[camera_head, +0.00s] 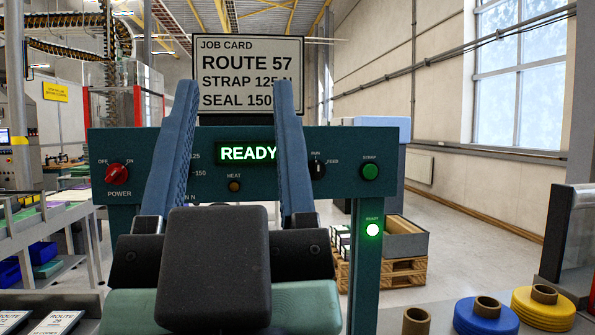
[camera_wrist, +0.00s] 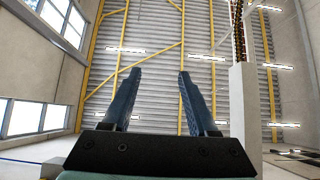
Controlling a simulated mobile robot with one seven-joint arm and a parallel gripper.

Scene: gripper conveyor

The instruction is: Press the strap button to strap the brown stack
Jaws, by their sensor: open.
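The green strap button (camera_head: 370,171) sits at the right end of the teal machine panel (camera_head: 345,150) in the head view, under the label STRAP. My gripper (camera_head: 234,95) is raised in front of the panel with its two blue fingers apart and nothing between them. It stands left of the strap button and covers part of the panel. In the wrist view my gripper (camera_wrist: 157,75) points up toward the ceiling, open and empty. The display (camera_head: 248,153) reads READY, and a lamp (camera_head: 372,230) below the button glows. I cannot see the brown stack.
A red power knob (camera_head: 116,174) and a black feed knob (camera_head: 317,168) are on the panel. A job card (camera_head: 249,70) stands above it, reading ROUTE 57, STRAP 125 N. Blue (camera_head: 486,318) and yellow (camera_head: 543,308) rolls lie at the lower right.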

